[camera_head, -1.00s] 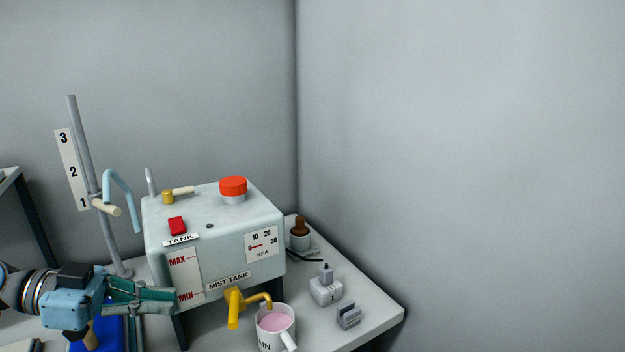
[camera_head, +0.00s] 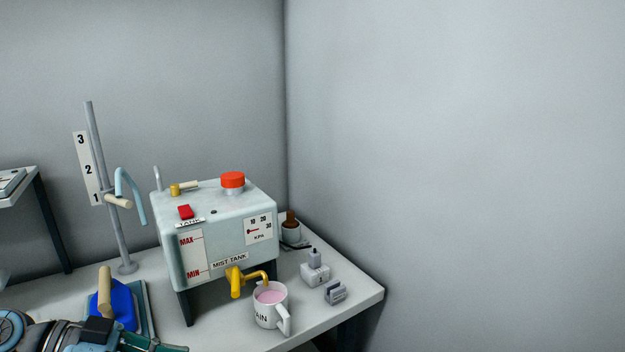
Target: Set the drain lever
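The mist tank (camera_head: 240,240) is a pale box on legs on the bench. Its yellow drain tap (camera_head: 262,275) sticks out low on the front, with the yellow drain lever (camera_head: 236,288) hanging down at the tap's left. A white mug (camera_head: 268,314) with pink liquid stands below the spout, its handle toward the right front. My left gripper (camera_head: 165,347) is at the bottom edge, left of the mug and apart from the lever. It is largely cut off by the frame, so its opening is hidden. My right gripper is out of view.
A blue block with a wooden handle (camera_head: 105,292) sits left of the tank. A grey post (camera_head: 107,190) with a numbered strip stands behind it. A small grey switch box (camera_head: 315,273), a grey clip (camera_head: 335,293) and a brown-topped bottle (camera_head: 290,230) lie to the right.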

